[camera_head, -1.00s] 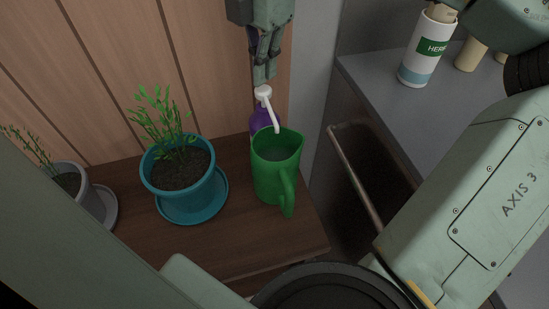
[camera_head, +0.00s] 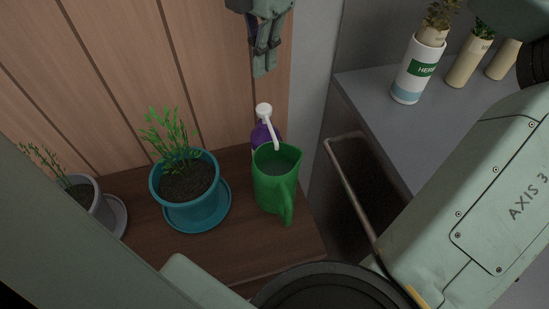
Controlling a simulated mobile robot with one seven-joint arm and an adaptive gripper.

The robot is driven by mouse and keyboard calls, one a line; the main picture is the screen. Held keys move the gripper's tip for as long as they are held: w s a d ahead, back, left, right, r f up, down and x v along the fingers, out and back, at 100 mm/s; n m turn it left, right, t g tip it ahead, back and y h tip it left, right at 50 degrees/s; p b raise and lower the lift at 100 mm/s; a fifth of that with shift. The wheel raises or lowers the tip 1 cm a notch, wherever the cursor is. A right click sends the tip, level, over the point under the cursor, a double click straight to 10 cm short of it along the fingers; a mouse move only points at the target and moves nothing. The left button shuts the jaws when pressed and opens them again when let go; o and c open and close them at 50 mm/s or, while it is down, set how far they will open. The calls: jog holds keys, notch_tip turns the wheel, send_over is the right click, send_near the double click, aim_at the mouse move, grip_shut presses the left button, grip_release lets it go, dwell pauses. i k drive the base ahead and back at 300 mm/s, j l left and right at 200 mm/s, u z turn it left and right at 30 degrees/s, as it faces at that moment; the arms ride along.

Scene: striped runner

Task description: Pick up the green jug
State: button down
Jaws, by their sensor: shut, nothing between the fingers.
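The green jug (camera_head: 274,185) stands upright on the brown wooden surface, near its right end. Its handle faces the front, toward the camera, and its top is open. My gripper (camera_head: 264,71) hangs at the top of the view with its fingers pointing down. It is shut and empty, above and behind the jug in the picture, apart from it.
A purple bottle with a white pump (camera_head: 265,131) stands right behind the jug. A teal plant pot (camera_head: 185,199) on a saucer and a grey pot (camera_head: 95,205) are to the left. A grey counter (camera_head: 385,110) with a herb container (camera_head: 412,75) is at right, beside a rail (camera_head: 350,185).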

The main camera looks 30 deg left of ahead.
aim_at(276, 173)
jog(key=k, duration=1)
